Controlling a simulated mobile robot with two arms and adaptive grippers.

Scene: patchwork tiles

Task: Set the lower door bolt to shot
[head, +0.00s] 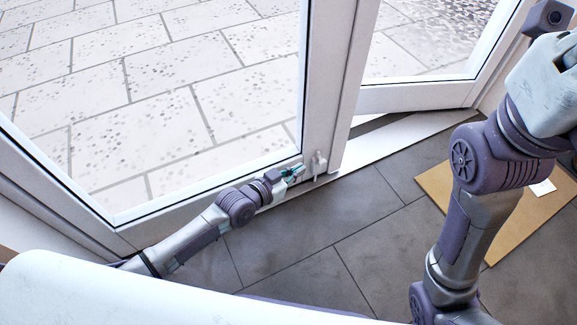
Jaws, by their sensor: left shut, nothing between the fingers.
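The lower door bolt (318,166) is a small pale fitting low on the white door frame, at the bottom corner of the glazed door leaf (327,95). My left gripper (293,172) is low by the bottom rail, just left of the bolt. It is shut and empty. I cannot tell whether its tips touch the bolt. The bolt is too small to read its position. My right arm rises on the right side of the picture, and I cannot make out its gripper.
Another glazed panel (415,95) stands at an angle to the right, with a gap and pale sill (400,140) between. A tan board (505,225) with a white paper (543,187) lies on the dark tiled floor (330,240). Pale paving lies outside the glass.

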